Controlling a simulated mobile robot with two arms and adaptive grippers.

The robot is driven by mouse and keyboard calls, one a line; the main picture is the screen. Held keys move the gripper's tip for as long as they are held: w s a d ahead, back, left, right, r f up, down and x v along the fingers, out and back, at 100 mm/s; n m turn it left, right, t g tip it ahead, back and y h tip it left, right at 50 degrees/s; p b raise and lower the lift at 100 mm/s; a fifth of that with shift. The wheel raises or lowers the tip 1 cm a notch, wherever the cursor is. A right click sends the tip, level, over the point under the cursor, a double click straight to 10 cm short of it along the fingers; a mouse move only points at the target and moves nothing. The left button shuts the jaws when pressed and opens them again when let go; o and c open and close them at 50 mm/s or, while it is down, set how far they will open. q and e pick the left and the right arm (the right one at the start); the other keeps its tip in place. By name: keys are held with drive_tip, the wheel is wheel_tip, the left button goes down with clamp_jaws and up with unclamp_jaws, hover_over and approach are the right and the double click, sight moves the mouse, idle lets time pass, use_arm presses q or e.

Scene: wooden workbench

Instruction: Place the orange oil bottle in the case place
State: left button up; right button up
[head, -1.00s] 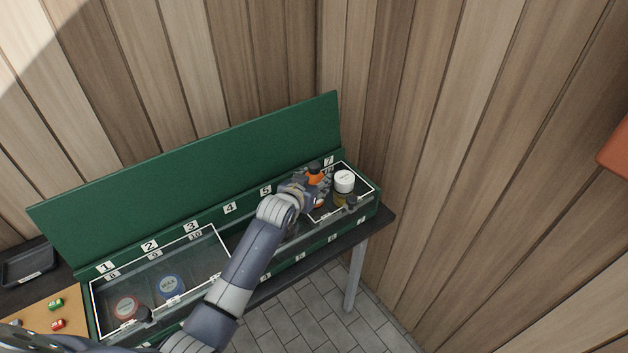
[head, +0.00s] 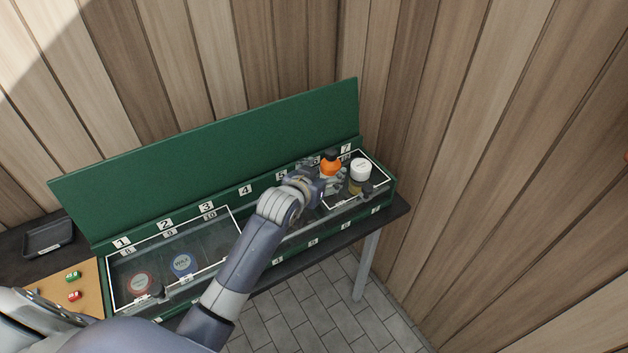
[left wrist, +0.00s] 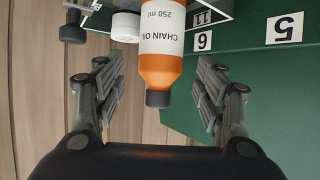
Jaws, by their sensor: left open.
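The orange oil bottle (head: 331,168) stands in the right part of the green case (head: 386,183), near the labels 6 and 7. It has a black cap and a white label reading "CHAIN OIL 250 ml" in the left wrist view (left wrist: 160,70). My left gripper (head: 333,184) is open at the bottle. In the left wrist view its fingers (left wrist: 156,85) are spread on both sides of the bottle, with gaps visible. The bottle's base is hidden in the head view. My right gripper is not in view.
A white-capped bottle (head: 360,170) stands just right of the orange one. Two round tins, red (head: 139,284) and blue (head: 182,264), lie under the clear left cover. The green lid (head: 220,155) stands open behind. A black tray (head: 48,238) lies at left.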

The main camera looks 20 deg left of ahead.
use_arm(q)
drive_tip(key=v, duration=0.6)
drive_tip(key=shift+s+b, duration=0.2)
drive_tip(key=shift+b, duration=0.15)
drive_tip(key=shift+r, duration=0.1)
drive_tip(key=s+f+g, duration=0.3)
drive_tip(key=s+f, duration=0.1)
drive_tip(key=s, duration=0.6)
drive_tip(key=s+f+m+g, duration=0.1)
drive_tip(key=s+f+g, duration=0.25)
drive_tip(key=s, duration=0.75)
drive_tip(key=s+f+g, duration=0.3)
drive_tip(key=s+f, duration=0.1)
drive_tip(key=s, duration=0.6)
wheel_tip(320, 180, down, 29)
drive_tip(key=s+g+b, duration=0.1)
drive_tip(key=s+b, duration=0.1)
drive_tip(key=b, duration=0.1)
drive_tip(key=s+a+f+g+b, duration=0.1)
drive_tip(key=s+a+f, duration=0.2)
drive_tip(key=s+f, duration=1.3)
wheel_tip(320, 180, down, 2)
drive_tip(key=shift+s+m+y, duration=0.25)
drive_tip(key=shift+m+y, duration=0.05)
drive_tip(key=shift+y, duration=0.1)
